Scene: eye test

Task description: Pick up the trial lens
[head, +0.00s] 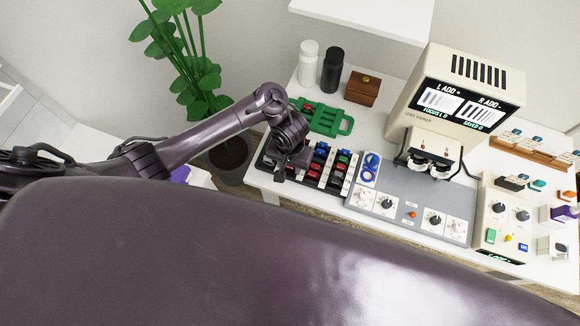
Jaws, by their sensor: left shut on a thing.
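A black lens tray (336,183) lies on the white table and holds rows of small trial lenses (313,168) with red, green, blue and dark parts. My left gripper (287,168) points down over the left part of this tray. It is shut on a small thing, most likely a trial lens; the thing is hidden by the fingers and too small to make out. I cannot tell whether it is clear of the tray. My right gripper is out of view.
A green tray (345,125) lies behind the lens tray. White (308,62) and black (332,67) bottles and a brown box (362,88) stand at the back. A blue-and-white device (370,168), a grey control panel (408,203) and a lens viewer (455,95) are right of it.

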